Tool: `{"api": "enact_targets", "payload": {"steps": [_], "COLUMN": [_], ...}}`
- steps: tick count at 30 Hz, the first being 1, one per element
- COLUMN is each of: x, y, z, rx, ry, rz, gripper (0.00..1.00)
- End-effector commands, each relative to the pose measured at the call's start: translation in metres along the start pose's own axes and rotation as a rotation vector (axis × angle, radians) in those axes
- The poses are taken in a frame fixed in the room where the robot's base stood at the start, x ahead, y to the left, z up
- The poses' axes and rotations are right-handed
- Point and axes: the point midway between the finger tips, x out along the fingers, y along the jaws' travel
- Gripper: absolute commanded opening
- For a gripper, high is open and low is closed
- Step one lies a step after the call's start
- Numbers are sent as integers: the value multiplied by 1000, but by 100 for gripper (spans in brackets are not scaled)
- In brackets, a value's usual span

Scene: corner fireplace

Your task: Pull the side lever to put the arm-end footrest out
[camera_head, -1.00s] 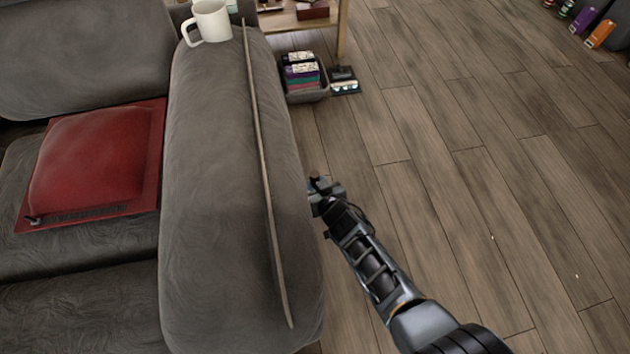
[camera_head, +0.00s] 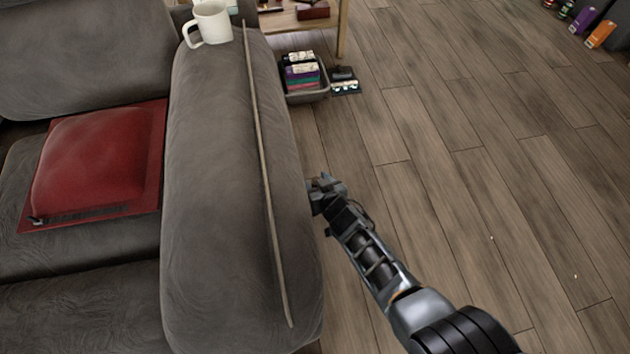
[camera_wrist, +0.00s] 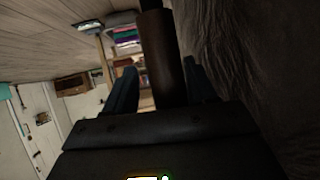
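The grey recliner sofa's near arm (camera_head: 225,185) runs down the picture in the head view. My gripper (camera_head: 315,192) is at the outer right side of this arm, partly hidden by its edge. In the wrist view a brown, rod-like lever (camera_wrist: 163,60) stands between the two fingers of my gripper (camera_wrist: 160,85). The fingers are apart on either side of it, with a narrow gap showing at the left finger. Contact at the right finger is unclear. The lever is hidden in the head view. No footrest shows as put out.
A red cushion (camera_head: 95,160) is on the seat. A grey bin (camera_head: 305,92) stands on the floor by a wooden shelf (camera_head: 340,30).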

Motion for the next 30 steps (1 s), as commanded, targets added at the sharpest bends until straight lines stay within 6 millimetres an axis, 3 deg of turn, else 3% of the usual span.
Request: {"api": "enact_targets", "payload": {"steps": [14,30], "x": [-2,-66], "y": [-3,2], "z": [-2,-6], "rx": [-5,1], "ry": [3,4], "rz": [-6,1], "gripper": [54,54]}}
